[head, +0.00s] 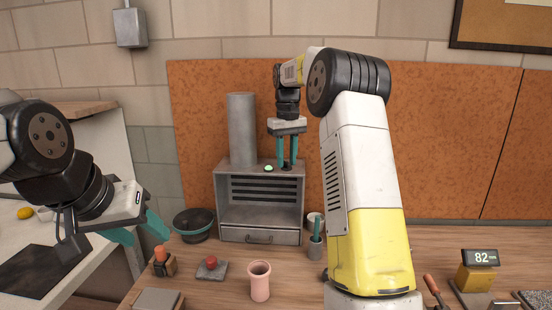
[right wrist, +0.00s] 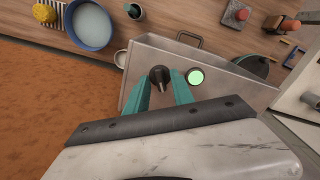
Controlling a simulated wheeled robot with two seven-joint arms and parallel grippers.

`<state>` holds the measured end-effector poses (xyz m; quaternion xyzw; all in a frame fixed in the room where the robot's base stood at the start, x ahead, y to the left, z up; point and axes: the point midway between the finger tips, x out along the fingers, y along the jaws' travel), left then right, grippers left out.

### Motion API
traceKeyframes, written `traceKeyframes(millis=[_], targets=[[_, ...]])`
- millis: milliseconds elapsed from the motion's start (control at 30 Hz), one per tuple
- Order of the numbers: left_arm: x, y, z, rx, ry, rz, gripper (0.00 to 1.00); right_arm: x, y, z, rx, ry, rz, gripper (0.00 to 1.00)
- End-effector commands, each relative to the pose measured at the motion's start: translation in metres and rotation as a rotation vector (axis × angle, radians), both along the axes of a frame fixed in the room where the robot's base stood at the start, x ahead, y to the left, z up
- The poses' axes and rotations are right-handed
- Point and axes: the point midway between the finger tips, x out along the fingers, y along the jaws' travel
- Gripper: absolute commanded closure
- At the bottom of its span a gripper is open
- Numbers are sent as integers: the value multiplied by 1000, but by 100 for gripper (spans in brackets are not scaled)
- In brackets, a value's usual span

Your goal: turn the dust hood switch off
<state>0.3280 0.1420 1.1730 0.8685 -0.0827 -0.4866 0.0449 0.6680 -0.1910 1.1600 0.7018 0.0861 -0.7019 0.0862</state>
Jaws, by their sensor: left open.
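The dust hood (head: 260,236) is a grey box with a round duct, slats and a front drawer, standing on the bench by the orange board. A lit green lamp (head: 268,168) is on its top; it also shows in the right wrist view (right wrist: 196,77). The switch, a dark knob (right wrist: 160,76), is beside the lamp. My right gripper (head: 287,165) points down over the hood top, its teal fingers (right wrist: 161,84) on either side of the knob. Whether they touch it I cannot tell. My left gripper (head: 139,231) is open and empty at the left.
A dark bowl (head: 194,225) stands left of the hood. In front are a red button on a grey block (head: 211,267), a pink cup (head: 259,281) and an orange-handled tool in a block (head: 161,259). A cup with a tool (head: 315,243) is to the right, near my right arm.

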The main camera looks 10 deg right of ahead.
Motion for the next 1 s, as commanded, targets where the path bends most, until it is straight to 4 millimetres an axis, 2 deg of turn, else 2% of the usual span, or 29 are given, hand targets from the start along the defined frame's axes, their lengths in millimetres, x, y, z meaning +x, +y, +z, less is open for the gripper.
traceKeyframes(millis=[33,100,133,567,767,1000], targets=[[0,0,0,0,0,0,50,0,0,0,0,0,0,83],[0,0,0,0,0,0,50,0,0,0,0,0,0,97],[0,0,0,0,0,0,50,0,0,0,0,0,0,100],[0,0,0,0,0,0,50,0,0,0,0,0,39,100],[0,0,0,0,0,0,50,0,0,0,0,0,146,100],[0,0,0,0,0,0,50,0,0,1,0,0,354,100]])
